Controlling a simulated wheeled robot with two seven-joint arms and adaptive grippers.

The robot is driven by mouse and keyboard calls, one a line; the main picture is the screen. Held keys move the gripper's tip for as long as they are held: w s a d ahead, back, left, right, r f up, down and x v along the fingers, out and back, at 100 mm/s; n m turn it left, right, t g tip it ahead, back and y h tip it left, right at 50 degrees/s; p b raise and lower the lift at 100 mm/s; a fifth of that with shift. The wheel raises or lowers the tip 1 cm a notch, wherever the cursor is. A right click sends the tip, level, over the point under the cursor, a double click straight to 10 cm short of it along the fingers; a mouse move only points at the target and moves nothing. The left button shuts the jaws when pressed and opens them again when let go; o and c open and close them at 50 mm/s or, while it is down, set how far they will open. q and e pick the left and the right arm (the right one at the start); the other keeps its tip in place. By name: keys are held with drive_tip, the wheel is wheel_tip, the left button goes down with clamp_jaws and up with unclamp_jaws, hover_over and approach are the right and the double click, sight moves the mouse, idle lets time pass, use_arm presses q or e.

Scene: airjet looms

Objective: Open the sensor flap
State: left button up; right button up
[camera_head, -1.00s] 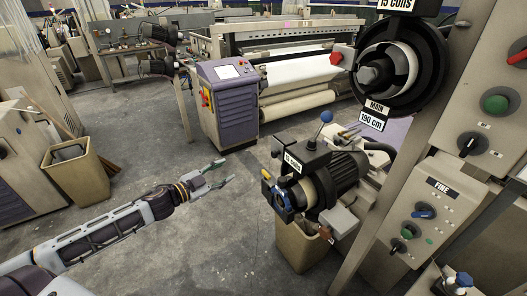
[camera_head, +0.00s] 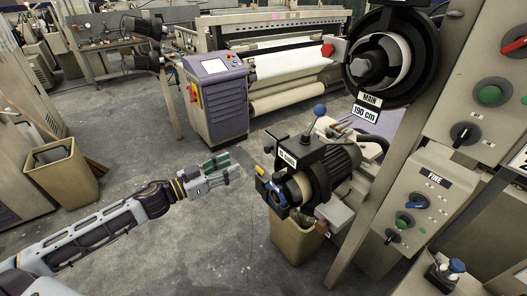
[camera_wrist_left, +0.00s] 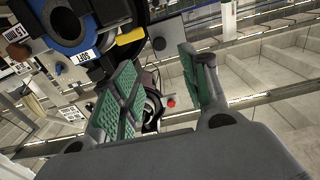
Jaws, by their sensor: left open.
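I cannot pick out the sensor flap for certain. The small feeder unit (camera_head: 318,176) has a blue fitting with a yellow tab (camera_head: 262,171) on its left-facing end. In the left wrist view the blue ring (camera_wrist_left: 66,22) and the yellow tab (camera_wrist_left: 131,36) show close up, beyond the fingers. My left gripper (camera_head: 222,168) is left of the feeder's blue end, apart from it. Its green-padded fingers are open, with nothing between them; they also show in the left wrist view (camera_wrist_left: 158,88). My right gripper is in neither view.
A large feeder (camera_head: 392,62) hangs above right on a post. A control panel (camera_head: 428,205) with knobs stands at the right. A beige bin (camera_head: 292,238) is under the small feeder. A purple cabinet (camera_head: 217,105) stands behind. The floor (camera_head: 215,240) below my left gripper is clear.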

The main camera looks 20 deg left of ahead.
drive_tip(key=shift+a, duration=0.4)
use_arm(q)
drive_tip(key=shift+w+d, duration=0.1)
drive_tip(key=shift+w, duration=0.05)
approach(265, 150)
drive_tip(key=shift+x, duration=0.9)
drive_tip(key=shift+p+x, duration=0.8)
drive_tip(key=shift+x, duration=1.45)
drive_tip(key=shift+p+x, duration=0.35)
drive_tip(key=shift+x, duration=0.9)
drive_tip(key=shift+d, duration=0.25)
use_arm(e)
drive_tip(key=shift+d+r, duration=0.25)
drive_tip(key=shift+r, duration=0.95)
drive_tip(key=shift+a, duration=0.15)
